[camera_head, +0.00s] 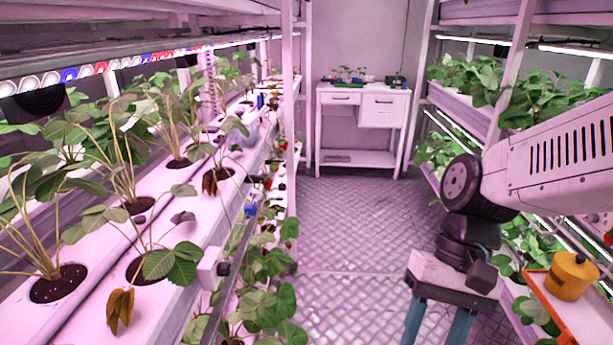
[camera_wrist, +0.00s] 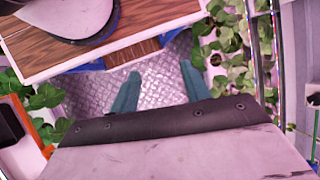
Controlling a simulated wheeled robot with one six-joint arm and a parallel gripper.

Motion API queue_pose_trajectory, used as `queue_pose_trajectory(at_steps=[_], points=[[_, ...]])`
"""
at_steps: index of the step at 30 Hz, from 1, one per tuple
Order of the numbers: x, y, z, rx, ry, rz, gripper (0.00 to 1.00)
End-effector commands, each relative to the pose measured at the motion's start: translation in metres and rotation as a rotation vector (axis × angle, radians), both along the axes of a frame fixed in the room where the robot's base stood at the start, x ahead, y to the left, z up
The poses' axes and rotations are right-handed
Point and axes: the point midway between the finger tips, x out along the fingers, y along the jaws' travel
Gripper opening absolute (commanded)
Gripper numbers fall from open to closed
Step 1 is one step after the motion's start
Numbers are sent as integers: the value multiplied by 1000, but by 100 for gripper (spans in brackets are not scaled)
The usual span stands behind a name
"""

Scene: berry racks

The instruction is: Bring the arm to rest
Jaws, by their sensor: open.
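My arm reaches in from the right side of the head view, bent down at the wrist. My gripper (camera_head: 436,326) points downward over the aisle floor, near the right rack. Its two teal fingers are apart with nothing between them; their tips are cut off by the frame's lower edge. In the wrist view my gripper (camera_wrist: 163,86) also shows both fingers apart, with bare metal floor between them. It touches no plant or rack that I can see.
The left rack (camera_head: 190,240) holds strawberry plants in white channels. The right rack (camera_head: 468,108) has leafy plants close to my arm. An orange-edged tray (camera_head: 560,318) with a yellow pot (camera_head: 572,275) is at lower right. The aisle floor (camera_head: 360,220) is clear up to a white desk (camera_head: 360,158).

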Motion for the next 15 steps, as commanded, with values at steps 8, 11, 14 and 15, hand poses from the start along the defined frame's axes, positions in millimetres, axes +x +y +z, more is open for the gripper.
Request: queue_pose_trajectory(at_steps=[8, 11, 14, 15], points=[[-5, -77, 48, -209, -380, 149, 47], [-11, -90, 62, -251, -459, 135, 47], [-15, -92, 72, -257, -511, 109, 47], [-16, -93, 75, -259, -525, 102, 47]])
